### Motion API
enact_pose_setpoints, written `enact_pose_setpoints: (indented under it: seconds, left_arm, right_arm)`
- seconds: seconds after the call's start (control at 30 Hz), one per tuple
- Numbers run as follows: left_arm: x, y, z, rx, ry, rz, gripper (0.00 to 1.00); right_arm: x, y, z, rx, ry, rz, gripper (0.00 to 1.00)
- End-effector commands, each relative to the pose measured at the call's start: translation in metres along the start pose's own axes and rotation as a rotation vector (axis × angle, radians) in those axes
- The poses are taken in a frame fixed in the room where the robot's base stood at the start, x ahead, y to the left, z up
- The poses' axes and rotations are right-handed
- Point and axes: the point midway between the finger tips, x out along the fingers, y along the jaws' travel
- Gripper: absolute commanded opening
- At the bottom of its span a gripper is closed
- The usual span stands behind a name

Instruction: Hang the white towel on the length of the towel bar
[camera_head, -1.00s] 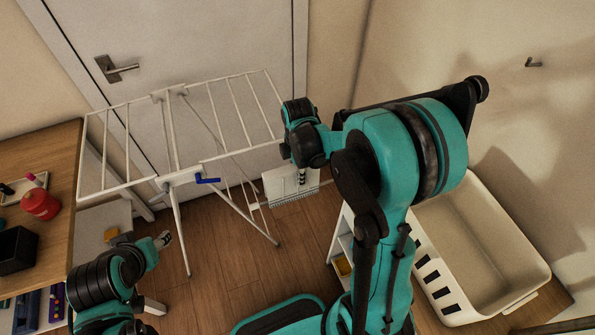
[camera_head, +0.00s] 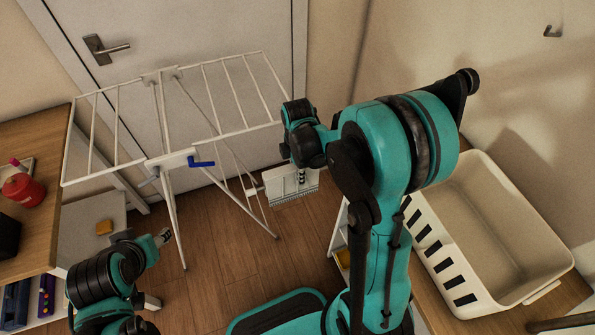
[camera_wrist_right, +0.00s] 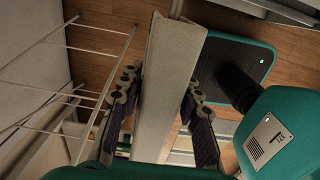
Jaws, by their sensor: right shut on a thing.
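The white towel (camera_head: 288,187) hangs as a folded, fringed panel below my right wrist in the head view. My right gripper (camera_head: 301,174) is mostly hidden behind its own wrist there. In the right wrist view my right gripper (camera_wrist_right: 160,100) is shut on the towel (camera_wrist_right: 172,75), with a dark finger on each side. A white folding drying rack (camera_head: 215,135) with thin bars stands left of the towel. Its bars also show at the left of the right wrist view (camera_wrist_right: 85,48). My left gripper (camera_head: 163,237) is low at the left, with its jaws too small to judge.
A white basket (camera_head: 545,285) stands at the right, on a wooden surface. A wooden table (camera_head: 45,150) with a red container (camera_head: 23,190) is at the left. A door (camera_head: 200,35) is behind the rack. Wooden floor (camera_head: 225,250) is open below it.

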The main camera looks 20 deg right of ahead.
Motion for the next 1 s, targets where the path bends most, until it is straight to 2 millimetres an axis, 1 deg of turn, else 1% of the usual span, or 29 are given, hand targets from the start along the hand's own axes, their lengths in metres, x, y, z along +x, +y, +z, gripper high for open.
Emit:
enact_pose_setpoints:
  seconds: [0.03,0.1,0.43,0.63,0.97,1.0]
  left_arm:
    - [0.006,0.0,0.004,0.0,0.0,0.0,0.48]
    - [0.01,0.0,0.007,0.0,0.0,0.0,0.48]
    - [0.026,0.0,0.018,0.0,0.0,0.0,0.48]
    - [0.029,0.0,0.021,0.0,0.0,0.0,0.48]
    - [0.029,0.0,0.021,0.0,0.0,0.0,0.48]
    - [0.029,0.0,0.021,0.0,0.0,0.0,0.48]
  right_arm:
    - [0.007,0.0,0.0,0.0,0.0,0.0,0.0]
    - [0.013,0.0,0.0,0.0,0.0,0.0,0.0]
    - [0.037,0.0,0.0,0.0,0.0,0.0,0.0]
    - [0.042,0.0,0.0,0.0,0.0,0.0,0.0]
    - [0.043,0.0,0.0,0.0,0.0,0.0,0.0]
    - [0.043,0.0,0.0,0.0,0.0,0.0,0.41]
